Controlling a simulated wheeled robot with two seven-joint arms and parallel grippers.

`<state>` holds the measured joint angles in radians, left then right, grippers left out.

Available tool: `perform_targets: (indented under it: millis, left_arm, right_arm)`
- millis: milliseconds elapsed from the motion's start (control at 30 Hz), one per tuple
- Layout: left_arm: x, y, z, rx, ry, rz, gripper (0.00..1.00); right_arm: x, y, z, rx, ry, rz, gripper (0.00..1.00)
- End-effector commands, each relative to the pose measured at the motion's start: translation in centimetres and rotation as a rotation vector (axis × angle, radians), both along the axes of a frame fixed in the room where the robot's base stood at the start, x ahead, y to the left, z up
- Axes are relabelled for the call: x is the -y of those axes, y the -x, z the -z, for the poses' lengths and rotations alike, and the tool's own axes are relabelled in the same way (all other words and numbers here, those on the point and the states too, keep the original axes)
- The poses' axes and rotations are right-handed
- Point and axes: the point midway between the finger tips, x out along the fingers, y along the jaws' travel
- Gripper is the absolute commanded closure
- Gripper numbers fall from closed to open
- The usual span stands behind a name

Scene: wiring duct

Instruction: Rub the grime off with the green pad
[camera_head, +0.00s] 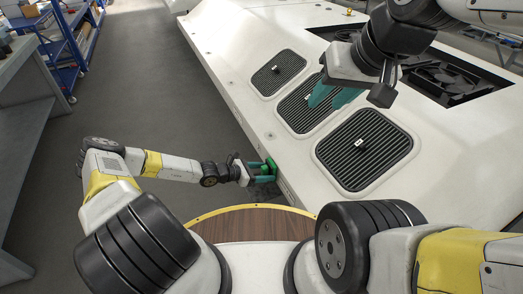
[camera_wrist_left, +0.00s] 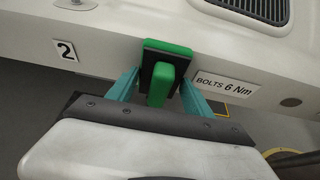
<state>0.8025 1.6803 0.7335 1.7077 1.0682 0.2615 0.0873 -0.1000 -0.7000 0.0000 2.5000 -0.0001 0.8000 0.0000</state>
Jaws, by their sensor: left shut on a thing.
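The green pad (camera_wrist_left: 163,82) has a green grip block on a dark backing with green edges. My left gripper (camera_head: 264,171) is shut on its grip block, with one teal finger on each side in the left wrist view. No grime can be made out; the surface behind the pad is hidden. My right gripper (camera_head: 328,102) is open and empty above the middle vent.
Three dark slatted vents, including a near one (camera_head: 364,150), sit on the body's top. An opening with a fan (camera_head: 445,78) lies at the right. Blue shelving (camera_head: 65,45) and a grey bench (camera_head: 25,100) stand at the left. The floor between is clear.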

Motion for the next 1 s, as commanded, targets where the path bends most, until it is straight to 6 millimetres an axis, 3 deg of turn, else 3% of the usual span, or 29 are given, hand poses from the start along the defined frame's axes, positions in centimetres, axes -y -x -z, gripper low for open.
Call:
perform_targets:
  millis: [133, 333, 1000]
  left_arm:
    - [0.9, 1.7, -0.2, -0.004, 0.011, 0.003, 0.81]
    - [1.2, 2.6, -0.2, 0.000, 0.008, 0.004, 0.81]
    - [-0.9, -2.3, -0.1, 0.004, 0.000, 0.005, 0.81]
  right_arm:
    - [0.0, 0.0, 0.0, 0.000, 0.000, 0.000, 0.64]
    - [0.0, 0.0, 0.0, 0.000, 0.000, 0.000, 0.64]
    - [0.0, 0.0, 0.0, 0.000, 0.000, 0.000, 0.64]
